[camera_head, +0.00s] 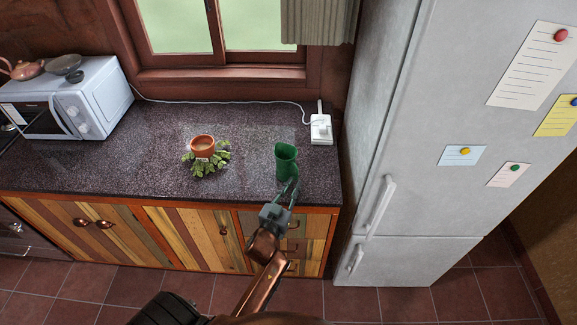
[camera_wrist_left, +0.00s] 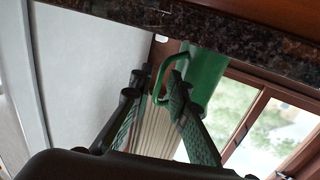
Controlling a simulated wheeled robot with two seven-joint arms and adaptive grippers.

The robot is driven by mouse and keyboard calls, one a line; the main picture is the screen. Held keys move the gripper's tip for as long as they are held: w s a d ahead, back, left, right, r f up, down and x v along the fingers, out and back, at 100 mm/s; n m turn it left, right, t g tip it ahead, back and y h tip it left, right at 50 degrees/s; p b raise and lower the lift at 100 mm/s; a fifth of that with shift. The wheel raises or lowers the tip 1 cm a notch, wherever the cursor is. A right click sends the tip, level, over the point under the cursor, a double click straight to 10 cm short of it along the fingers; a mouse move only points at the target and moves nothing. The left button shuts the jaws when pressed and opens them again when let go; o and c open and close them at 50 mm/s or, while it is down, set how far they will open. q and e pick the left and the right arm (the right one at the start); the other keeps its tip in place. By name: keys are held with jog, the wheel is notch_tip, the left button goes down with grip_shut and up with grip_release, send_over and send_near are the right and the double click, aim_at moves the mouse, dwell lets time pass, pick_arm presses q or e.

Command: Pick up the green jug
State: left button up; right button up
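The green jug (camera_head: 286,160) stands upright near the front right edge of the dark speckled counter (camera_head: 110,165). My left gripper (camera_head: 289,187) is at the counter's front edge, just in front of the jug. In the left wrist view, which is turned upside down, the jug (camera_wrist_left: 207,80) and its looped handle (camera_wrist_left: 161,77) show beyond the fingers. The two fingers (camera_wrist_left: 157,88) are apart. The handle lies by the tip of the right-hand finger, which overlaps it; I cannot tell whether they touch. My right gripper is not in view.
A microwave (camera_head: 80,98) is at the far left. The tall fridge (camera_head: 420,130) bounds the right side.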

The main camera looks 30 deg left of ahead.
aim_at(296, 178)
pick_arm(q)
jog(key=w, duration=0.2)
jog(key=w+a, duration=0.1)
jog(key=shift+w+f, duration=0.1)
jog(key=shift+w, duration=0.25)
jog(key=shift+w+a, duration=0.1)
jog(key=shift+w, duration=0.15)
jog(key=c, duration=0.4)
grip_shut()
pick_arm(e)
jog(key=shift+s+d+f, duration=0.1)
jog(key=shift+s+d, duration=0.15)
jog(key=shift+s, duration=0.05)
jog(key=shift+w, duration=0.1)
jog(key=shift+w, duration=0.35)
